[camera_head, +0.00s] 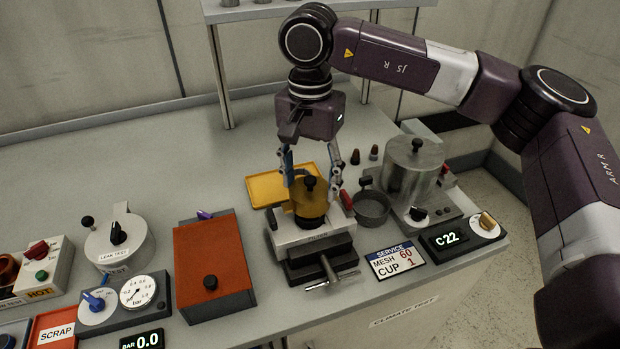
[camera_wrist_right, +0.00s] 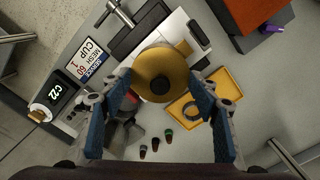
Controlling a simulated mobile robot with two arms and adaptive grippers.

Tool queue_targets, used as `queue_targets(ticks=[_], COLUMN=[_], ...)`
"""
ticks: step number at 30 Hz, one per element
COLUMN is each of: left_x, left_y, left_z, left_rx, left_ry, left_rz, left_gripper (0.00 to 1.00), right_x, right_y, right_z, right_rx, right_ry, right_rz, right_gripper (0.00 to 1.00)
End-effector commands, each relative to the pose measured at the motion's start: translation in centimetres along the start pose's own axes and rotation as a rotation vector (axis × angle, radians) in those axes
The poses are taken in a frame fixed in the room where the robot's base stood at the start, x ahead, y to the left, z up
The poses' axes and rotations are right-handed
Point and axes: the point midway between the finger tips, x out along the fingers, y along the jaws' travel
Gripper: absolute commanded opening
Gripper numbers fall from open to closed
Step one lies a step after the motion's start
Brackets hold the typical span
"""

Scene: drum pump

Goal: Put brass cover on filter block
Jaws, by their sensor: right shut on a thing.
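My right gripper (camera_head: 313,183) comes down from above and is shut on the cover, one finger on each side. My left gripper is out of view.
A yellow tray (camera_head: 265,190) lies behind the block. A grey cup (camera_head: 371,208) and a steel pot (camera_head: 410,170) stand to the right, close to the gripper. A red-brown box (camera_head: 213,262) stands to the left. The back left of the bench is clear.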

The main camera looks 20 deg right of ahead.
Motion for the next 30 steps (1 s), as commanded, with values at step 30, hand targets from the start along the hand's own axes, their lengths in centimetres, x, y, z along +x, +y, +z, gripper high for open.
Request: queue_targets(ticks=[30], left_x=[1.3], left_y=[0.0], left_z=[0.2], left_rx=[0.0], left_ry=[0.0], left_rz=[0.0], left_gripper=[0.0], right_x=[1.3], right_y=[-0.1], right_z=[0.1], right_rx=[0.0], right_ry=[0.001], right_rz=[-0.001], right_gripper=[0.25])
